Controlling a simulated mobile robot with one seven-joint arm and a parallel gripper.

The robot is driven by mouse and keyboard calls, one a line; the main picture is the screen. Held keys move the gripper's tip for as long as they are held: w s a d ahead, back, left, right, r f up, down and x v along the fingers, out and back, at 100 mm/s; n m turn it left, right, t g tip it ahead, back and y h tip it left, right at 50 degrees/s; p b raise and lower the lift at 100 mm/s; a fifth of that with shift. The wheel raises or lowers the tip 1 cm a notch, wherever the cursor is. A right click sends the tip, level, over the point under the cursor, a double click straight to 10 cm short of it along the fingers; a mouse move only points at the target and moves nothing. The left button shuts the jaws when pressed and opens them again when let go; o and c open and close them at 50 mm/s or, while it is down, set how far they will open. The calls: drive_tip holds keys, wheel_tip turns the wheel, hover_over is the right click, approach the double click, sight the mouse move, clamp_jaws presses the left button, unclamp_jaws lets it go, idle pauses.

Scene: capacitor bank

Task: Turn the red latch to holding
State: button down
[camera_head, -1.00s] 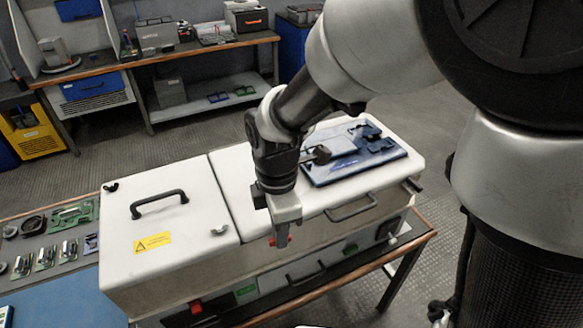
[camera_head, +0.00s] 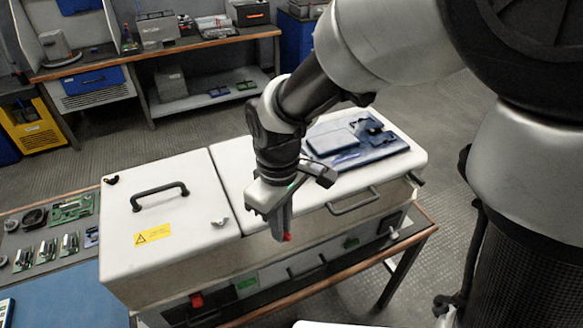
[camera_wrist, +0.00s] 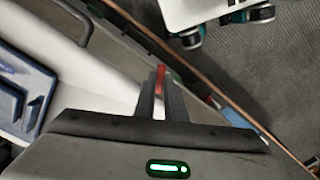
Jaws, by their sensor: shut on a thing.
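The red latch (camera_head: 287,237) shows as a small red tip at the fingertips of my gripper (camera_head: 280,228), by the front side of the white cabinet (camera_head: 160,270). In the wrist view the red latch (camera_wrist: 160,77) is a narrow red piece between the two dark fingers of my gripper (camera_wrist: 161,90). My gripper is shut on it, tilted, with its fingers pointing down. Most of the latch and its mount are hidden by the fingers, so I cannot read its marked position.
The cabinet has a black-handled lid (camera_head: 160,200) on the left, and a blue tray (camera_head: 362,150) lies on its right-hand top. A front handle (camera_head: 352,203) sticks out right of my gripper. A board with parts (camera_head: 45,240) is at the left.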

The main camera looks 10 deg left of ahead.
drive_tip(key=m, duration=0.5)
drive_tip(key=shift+r+b, duration=0.1)
drive_tip(key=shift+b, duration=0.2)
idle(0.4)
drive_tip(key=c, duration=2.1)
unclamp_jaws()
wheel_tip(320, 180, up, 17)
drive_tip(key=p, duration=0.1)
drive_tip(key=shift+r, duration=0.2)
